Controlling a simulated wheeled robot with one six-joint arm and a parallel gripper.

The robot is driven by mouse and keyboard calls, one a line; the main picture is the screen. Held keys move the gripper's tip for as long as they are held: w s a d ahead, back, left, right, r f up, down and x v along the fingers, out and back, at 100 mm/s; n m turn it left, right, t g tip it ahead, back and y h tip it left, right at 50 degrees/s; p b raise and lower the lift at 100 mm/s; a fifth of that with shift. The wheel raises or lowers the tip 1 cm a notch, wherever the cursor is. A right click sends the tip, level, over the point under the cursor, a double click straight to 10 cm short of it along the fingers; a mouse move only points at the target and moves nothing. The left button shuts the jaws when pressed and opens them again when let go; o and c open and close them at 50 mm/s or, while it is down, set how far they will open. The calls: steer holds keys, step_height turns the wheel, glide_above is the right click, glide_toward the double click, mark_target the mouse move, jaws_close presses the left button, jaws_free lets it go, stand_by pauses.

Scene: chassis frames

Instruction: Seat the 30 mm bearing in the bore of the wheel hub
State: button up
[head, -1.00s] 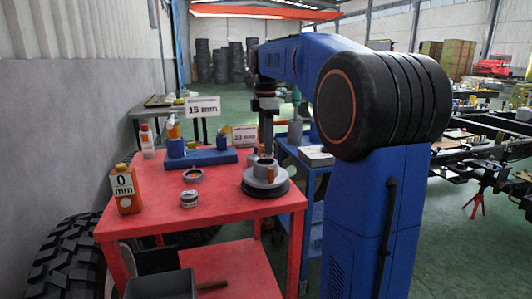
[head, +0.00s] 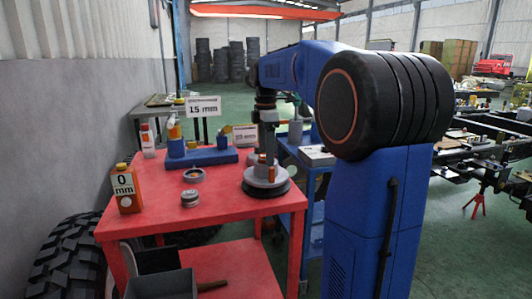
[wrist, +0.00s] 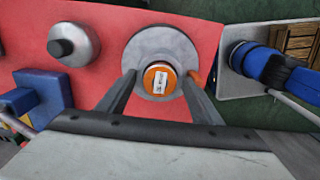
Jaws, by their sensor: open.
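The wheel hub (head: 265,188) is a grey stepped disc on a dark round base, on the right of the red table. In the wrist view the hub (wrist: 160,42) is seen from above. At its middle is an orange round face (wrist: 151,78) with a white label inside a grey ring; I cannot tell whether this is the 30 mm bearing. My gripper (head: 266,158) points down over the hub. In the wrist view my gripper (wrist: 159,76) is open, with one finger on each side of the orange face. I cannot tell whether the fingers touch anything. The arm partly hides the hub's top.
A dark-centred ring (head: 193,175) and a small tin (head: 190,198) lie left of the hub. A blue fixture (head: 203,158) stands behind, with a "15 mm" sign (head: 203,107). An orange "0 mm" bottle (head: 126,190) stands at left. A blue cart (head: 305,170) is at right.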

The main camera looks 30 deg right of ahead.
steer(key=shift+r, duration=0.1)
step_height(320, 180, up, 12)
steer(key=s+a+f+m+t, duration=0.2)
steer(key=s+a+f+m, duration=0.65)
steer(key=s, duration=0.65)
steer(key=s+a+f+m+t, duration=0.1)
steer(key=s+a+f+m, duration=0.2)
steer(key=s+f, duration=0.4)
steer(key=s+a+f+m+t, duration=0.1)
steer(key=s+a+f+m, duration=0.2)
steer(key=s+f, duration=0.5)
step_height(320, 180, down, 6)
steer(key=shift+a+r+t, duration=0.2)
steer(key=shift+a+t, duration=0.2)
steer(key=shift+a, duration=0.25)
steer(key=shift+s, duration=0.1)
steer(key=shift+c, duration=0.7)
